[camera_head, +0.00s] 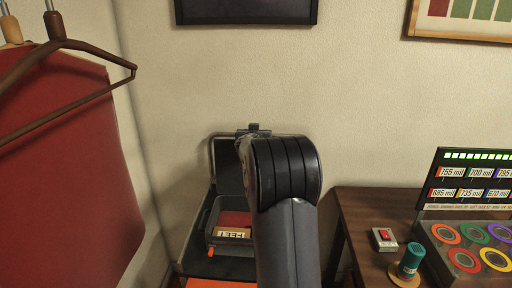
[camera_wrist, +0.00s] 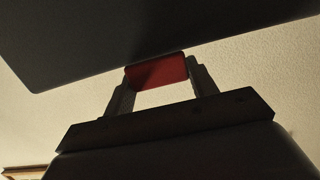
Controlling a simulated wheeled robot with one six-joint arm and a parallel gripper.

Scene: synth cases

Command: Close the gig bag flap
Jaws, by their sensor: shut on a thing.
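The gig bag (camera_head: 193,240) stands open against the wall, left of my arm in the head view. It is dark grey with orange parts low down. Its flap (camera_head: 226,165) is raised near the wall; it also shows as a broad dark panel across the top of the wrist view (camera_wrist: 150,30). A red tab (camera_wrist: 156,72) is at the flap's edge. My gripper (camera_wrist: 160,78) is shut on the red tab, one finger on each side. In the head view my arm hides the bag's right part and most of my gripper.
A wooden table (camera_head: 354,208) stands on the right with a panel of coloured rings (camera_head: 472,235), a red-button box (camera_head: 384,239) and a green cylinder (camera_head: 411,259). A brown hanger (camera_head: 60,43) and red cloth (camera_head: 75,180) are at the left.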

